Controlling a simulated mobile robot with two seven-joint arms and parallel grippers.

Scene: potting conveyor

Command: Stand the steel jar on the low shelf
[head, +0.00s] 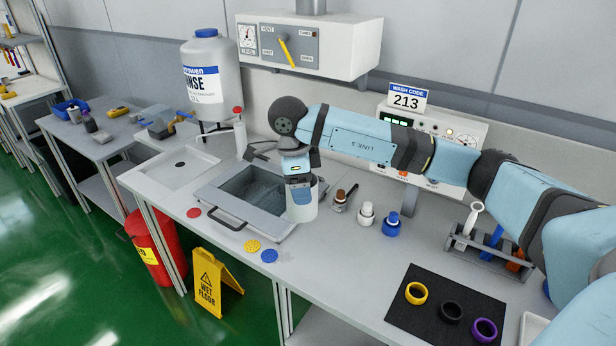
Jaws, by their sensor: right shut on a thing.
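My right arm reaches in from the right, and its gripper (299,180) points down at the front right corner of the sink. It is shut on a pale grey cylindrical jar (303,212), which looks like the steel jar. The jar is upright, and the gripper hides its top. I cannot tell whether its base touches the worktop or hangs just above it. A low shelf (100,194) shows under the side table at left, and another lower surface (325,328) shows under the bench. The frame does not tell which is the task's shelf. My left gripper is not in view.
The sink (247,190) with a dark handle is left of the jar. Small brown, white (366,213) and blue (391,224) bottles stand close on its right. A black mat (400,318) holds coloured rings. A yellow wet-floor sign (217,285) and red bin (157,250) stand on the floor.

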